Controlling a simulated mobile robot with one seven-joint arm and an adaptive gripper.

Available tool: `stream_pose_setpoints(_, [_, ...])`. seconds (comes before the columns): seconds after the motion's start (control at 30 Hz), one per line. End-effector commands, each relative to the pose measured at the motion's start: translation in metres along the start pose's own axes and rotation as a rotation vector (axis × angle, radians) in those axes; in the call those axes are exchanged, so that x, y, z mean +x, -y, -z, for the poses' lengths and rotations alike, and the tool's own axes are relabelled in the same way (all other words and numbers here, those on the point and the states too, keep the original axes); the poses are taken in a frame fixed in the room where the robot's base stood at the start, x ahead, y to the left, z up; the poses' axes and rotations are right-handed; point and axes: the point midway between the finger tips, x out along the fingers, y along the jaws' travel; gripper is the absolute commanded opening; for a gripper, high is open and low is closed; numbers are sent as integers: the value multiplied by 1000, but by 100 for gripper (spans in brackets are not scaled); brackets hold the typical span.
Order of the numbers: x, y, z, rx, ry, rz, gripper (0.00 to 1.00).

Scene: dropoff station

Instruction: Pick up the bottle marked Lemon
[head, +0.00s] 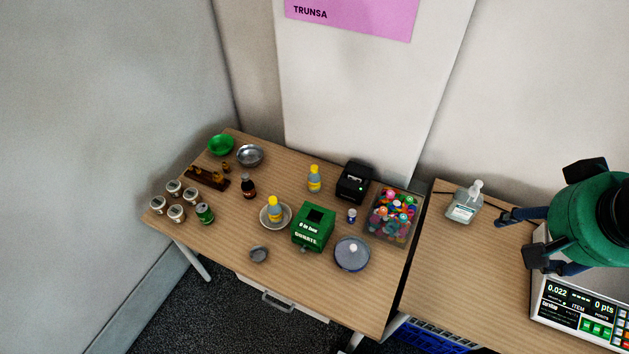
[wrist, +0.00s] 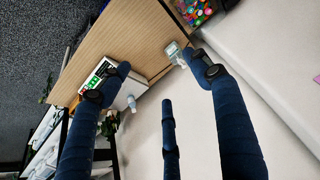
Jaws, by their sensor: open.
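Two yellow bottles with grey-blue bands stand on the left table in the head view. One yellow bottle (head: 314,180) stands on the bare wood behind the green box. The other yellow bottle (head: 274,210) stands on a pale plate (head: 289,221). A dark brown bottle (head: 248,187) stands to their left. The labels are too small to read, so I cannot tell which is Lemon. My gripper (head: 518,238) is open over the right table, far right of these bottles. The wrist view shows its spread dark blue fingers (wrist: 156,72) with nothing between them.
A green box (head: 313,228), black printer (head: 354,183), bin of colourful items (head: 391,216) and round dish (head: 352,254) crowd around the bottles. White jars (head: 176,213) stand left. A sanitizer bottle (head: 465,203) and scale (head: 578,312) are near my gripper. Walls stand behind.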

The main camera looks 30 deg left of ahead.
Motion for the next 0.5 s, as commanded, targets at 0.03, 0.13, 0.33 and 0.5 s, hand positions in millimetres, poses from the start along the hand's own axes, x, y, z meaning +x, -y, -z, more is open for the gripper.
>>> stream_pose_setpoints(0.03, [2, 5, 11, 1, 11, 4, 63])
stream_pose_setpoints(0.13, [7, 16, 32, 9, 28, 12, 63])
stream_pose_setpoints(0.33, [21, 40, 72, 25, 62, 25, 63])
stream_pose_setpoints(0.5, [37, 63, 105, 36, 91, 33, 63])
